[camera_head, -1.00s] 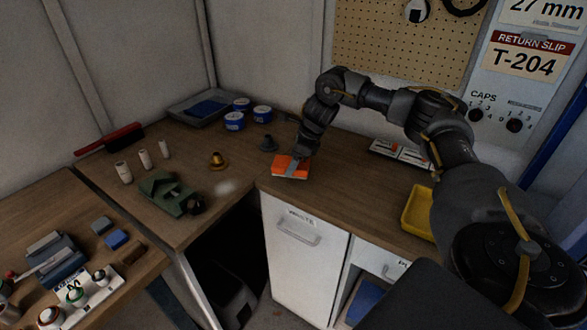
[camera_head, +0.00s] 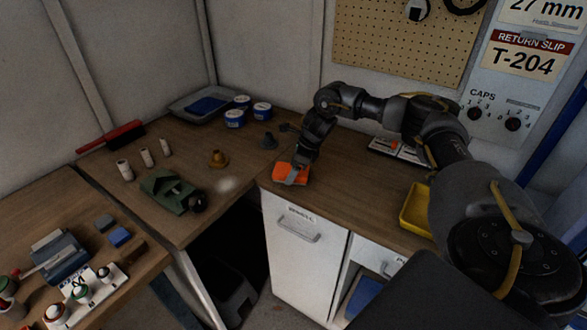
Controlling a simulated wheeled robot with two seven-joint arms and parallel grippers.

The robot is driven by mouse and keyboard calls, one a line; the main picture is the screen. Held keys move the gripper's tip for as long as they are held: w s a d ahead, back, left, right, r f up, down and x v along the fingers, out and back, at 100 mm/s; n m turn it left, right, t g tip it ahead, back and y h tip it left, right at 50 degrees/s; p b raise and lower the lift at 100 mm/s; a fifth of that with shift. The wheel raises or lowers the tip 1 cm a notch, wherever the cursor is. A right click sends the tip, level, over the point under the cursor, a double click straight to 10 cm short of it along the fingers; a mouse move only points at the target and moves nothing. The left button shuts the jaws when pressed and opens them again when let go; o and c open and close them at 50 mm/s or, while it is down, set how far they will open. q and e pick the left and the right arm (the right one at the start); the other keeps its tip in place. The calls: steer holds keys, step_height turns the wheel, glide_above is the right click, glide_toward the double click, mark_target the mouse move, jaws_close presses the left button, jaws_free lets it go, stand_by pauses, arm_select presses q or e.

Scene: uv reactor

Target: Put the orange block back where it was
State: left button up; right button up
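The orange block (camera_head: 280,172) lies on the wooden worktop (camera_head: 345,185) close to its front edge, above the white cabinet door. My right gripper (camera_head: 293,176) points down at the block, with a grey finger across the block's right part. The arm and wrist hide the far side of the block. I cannot tell whether the fingers are closed on it or only over it. My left gripper is not in view.
A dark knob-like part (camera_head: 269,141) and blue-and-white tins (camera_head: 262,110) stand behind the block. A brass part (camera_head: 218,159) and green vise (camera_head: 170,192) are to the left. A yellow tray (camera_head: 416,212) is on the right. Worktop between block and tray is bare.

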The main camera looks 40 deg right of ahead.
steer(key=shift+o, duration=0.7)
steer(key=shift+r, duration=0.3)
steer(key=shift+s+d+r, duration=0.1)
steer(key=shift+d+r, duration=0.05)
steer(key=shift+r, duration=0.2)
steer(key=b+v, duration=0.1)
steer(key=v, duration=1)
steer(key=shift+b, duration=0.3)
